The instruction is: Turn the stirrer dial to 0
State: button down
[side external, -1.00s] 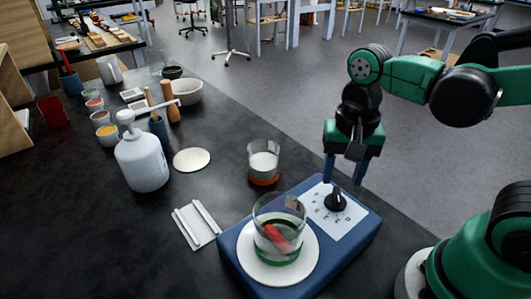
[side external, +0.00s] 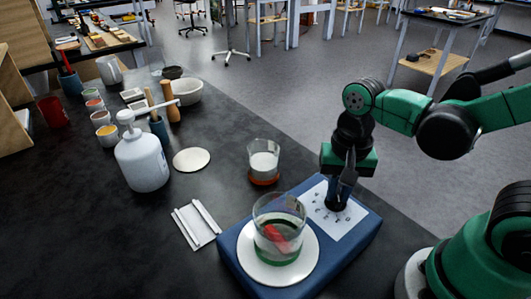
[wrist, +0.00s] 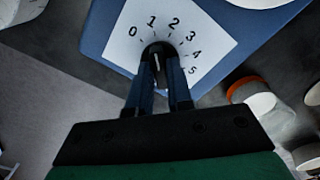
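The stirrer's black dial (side external: 337,203) sits on a white number card (side external: 350,222) on the blue stirrer base (side external: 367,236). In the wrist view the dial (wrist: 157,49) has 0 to 5 printed in an arc around it, with 0 at upper left. My gripper (side external: 341,197) points down at the dial. In the wrist view my gripper's (wrist: 161,65) two fingers stand on either side of the dial's grip, with a narrow gap between them. Whether they press on it is unclear. The fingers partly hide the dial, and its setting is not readable.
A glass beaker (side external: 279,228) with a red item inside stands on the stirrer's round white plate (side external: 252,271), close left of my gripper. A smaller beaker (side external: 263,160) stands behind it. A white pump bottle (side external: 142,163) and a white rail piece (side external: 196,224) are farther left.

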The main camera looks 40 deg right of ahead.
aim_at(338, 193)
jog(key=shift+n, duration=2.9)
jog(key=c, duration=0.8)
grip_release()
jog(key=shift+r, duration=2.8)
